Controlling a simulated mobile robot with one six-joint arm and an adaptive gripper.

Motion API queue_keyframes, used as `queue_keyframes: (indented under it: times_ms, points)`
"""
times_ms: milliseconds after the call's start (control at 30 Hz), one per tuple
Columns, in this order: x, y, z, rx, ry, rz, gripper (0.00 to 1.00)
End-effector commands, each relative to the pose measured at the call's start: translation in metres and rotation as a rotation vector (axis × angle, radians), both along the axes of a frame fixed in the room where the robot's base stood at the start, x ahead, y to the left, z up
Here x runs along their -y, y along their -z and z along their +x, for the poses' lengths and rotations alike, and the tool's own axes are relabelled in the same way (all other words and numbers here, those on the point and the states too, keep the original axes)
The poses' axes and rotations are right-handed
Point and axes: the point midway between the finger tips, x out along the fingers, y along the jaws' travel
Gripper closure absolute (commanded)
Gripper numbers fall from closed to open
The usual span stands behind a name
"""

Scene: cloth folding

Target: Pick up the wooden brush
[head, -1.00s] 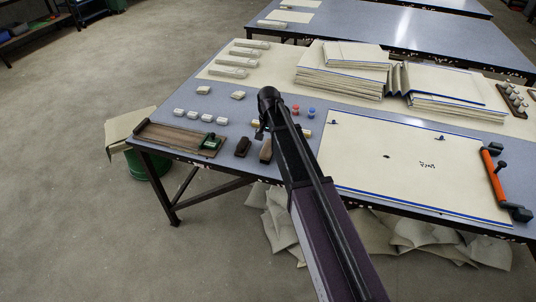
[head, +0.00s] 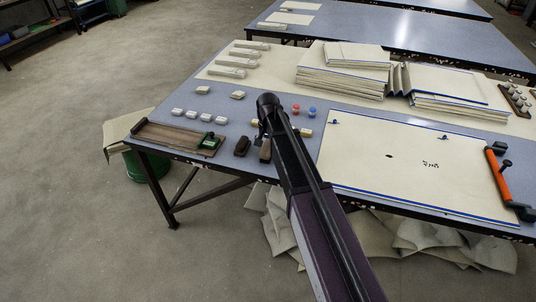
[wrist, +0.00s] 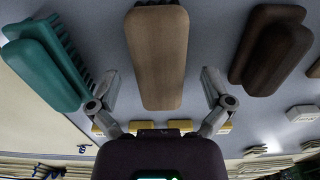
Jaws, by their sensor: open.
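The wooden brush (wrist: 156,60), light tan with a rounded back, lies on the table at the top centre of the wrist view. It also shows in the head view (head: 265,152), partly beside my arm. My gripper (wrist: 160,80) is open, with one finger on each side of the brush and visible gaps between. In the head view my gripper (head: 262,135) is low over the table's near edge, mostly hidden by my arm. A dark brown brush (wrist: 270,48) lies to the right and a teal brush (wrist: 45,62) to the left in the wrist view.
A wooden tray (head: 165,137) and several pale blocks (head: 199,116) lie left of the brushes in the head view. A large cream sheet (head: 410,165) lies to the right. Stacked boards (head: 340,75) stand behind. Yellow blocks (wrist: 147,126) lie near my gripper.

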Motion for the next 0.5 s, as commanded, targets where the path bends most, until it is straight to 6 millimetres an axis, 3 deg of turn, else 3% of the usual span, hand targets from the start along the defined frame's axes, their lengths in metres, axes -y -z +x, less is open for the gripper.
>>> queue_keyframes:
  times_ms: [200,500]
  points:
    - [0.0,0.018,0.0,0.0,0.0,0.0,0.0]
    - [0.0,0.02,0.0,0.0,0.0,0.0,0.0]
